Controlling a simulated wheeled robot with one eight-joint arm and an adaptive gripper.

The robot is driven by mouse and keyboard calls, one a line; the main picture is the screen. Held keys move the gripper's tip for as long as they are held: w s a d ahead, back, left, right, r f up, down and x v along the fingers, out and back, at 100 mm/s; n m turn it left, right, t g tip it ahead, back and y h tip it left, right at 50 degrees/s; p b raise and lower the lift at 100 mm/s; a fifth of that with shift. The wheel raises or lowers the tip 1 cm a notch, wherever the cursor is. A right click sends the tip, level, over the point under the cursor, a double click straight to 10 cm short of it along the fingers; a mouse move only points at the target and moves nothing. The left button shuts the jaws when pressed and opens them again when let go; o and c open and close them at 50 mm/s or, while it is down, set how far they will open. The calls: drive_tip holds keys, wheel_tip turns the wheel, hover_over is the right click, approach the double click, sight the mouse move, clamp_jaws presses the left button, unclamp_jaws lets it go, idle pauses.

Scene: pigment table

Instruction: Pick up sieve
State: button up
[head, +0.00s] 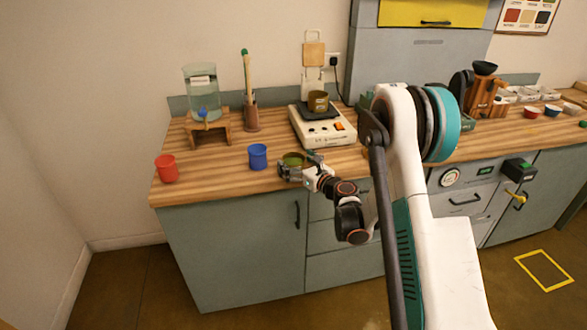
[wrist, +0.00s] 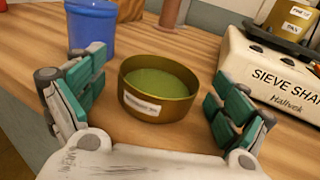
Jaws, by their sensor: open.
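The sieve (wrist: 158,88) is a round brass-coloured pan with a green mesh inside and a white label on its front. It stands on the wooden worktop near the front edge; in the head view the sieve (head: 293,159) is partly hidden by my gripper (head: 301,170). In the wrist view my gripper (wrist: 150,105) is open, with one green-padded finger on each side of the sieve. Gaps show between the fingers and the sieve's wall, and nothing is held.
A blue cup (head: 258,157) stands close left of the sieve, and a red cup (head: 167,168) farther left. A white sieve shaker (head: 322,127) with a brass sieve (head: 318,101) on top stands behind right. A water container (head: 201,92) on a wooden stand is at the back left.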

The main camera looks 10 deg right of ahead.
drive_tip(key=shift+w+a, duration=0.3)
drive_tip(key=shift+w, duration=0.35)
drive_tip(key=c, duration=1.2)
drive_tip(key=shift+c, duration=0.2)
drive_tip(key=shift+r, duration=0.15)
